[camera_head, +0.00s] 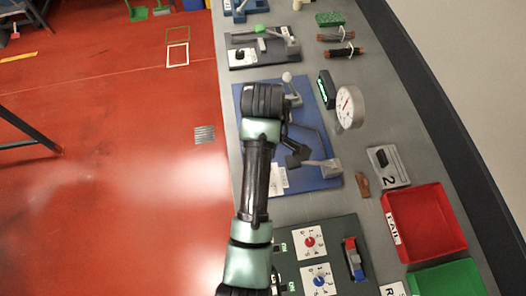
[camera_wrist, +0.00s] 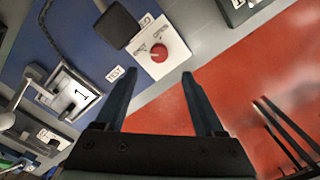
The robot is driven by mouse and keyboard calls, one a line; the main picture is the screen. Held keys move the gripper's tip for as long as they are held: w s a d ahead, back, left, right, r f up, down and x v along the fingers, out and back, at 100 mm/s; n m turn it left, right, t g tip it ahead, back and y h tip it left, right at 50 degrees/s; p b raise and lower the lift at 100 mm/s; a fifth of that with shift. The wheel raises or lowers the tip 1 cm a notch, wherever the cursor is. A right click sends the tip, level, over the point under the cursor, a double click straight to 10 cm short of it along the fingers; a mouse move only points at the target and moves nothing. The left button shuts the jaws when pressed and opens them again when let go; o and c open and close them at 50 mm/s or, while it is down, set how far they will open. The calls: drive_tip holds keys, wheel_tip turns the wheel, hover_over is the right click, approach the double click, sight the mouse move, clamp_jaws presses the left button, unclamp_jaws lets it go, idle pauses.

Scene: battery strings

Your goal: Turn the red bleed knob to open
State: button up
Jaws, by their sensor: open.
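The red bleed knob (camera_wrist: 158,53) is a small round knob on a white plate (camera_wrist: 176,28) in the wrist view. The plate has printed labels beside the knob, one of which looks like OPEN; I cannot tell where the knob points. My gripper (camera_wrist: 158,75) is open and empty. Its two dark fingers stretch up from the bottom of the wrist view, and the knob appears just beyond the gap between their tips. They look apart from it. In the head view I cannot make out this knob; my arm covers part of the blue board (camera_head: 318,184).
A dark block (camera_wrist: 116,26) stands beside the knob's plate. A round gauge (camera_head: 350,107), a red FAIL tray (camera_head: 437,188) and a green panel with a red and a blue dial (camera_head: 343,226) are nearby.

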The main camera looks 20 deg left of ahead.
wheel_tip(320, 180, down, 9)
drive_tip(key=shift+d+r+p, duration=0.1)
drive_tip(key=shift+p, duration=0.2)
clamp_jaws()
idle(0.3)
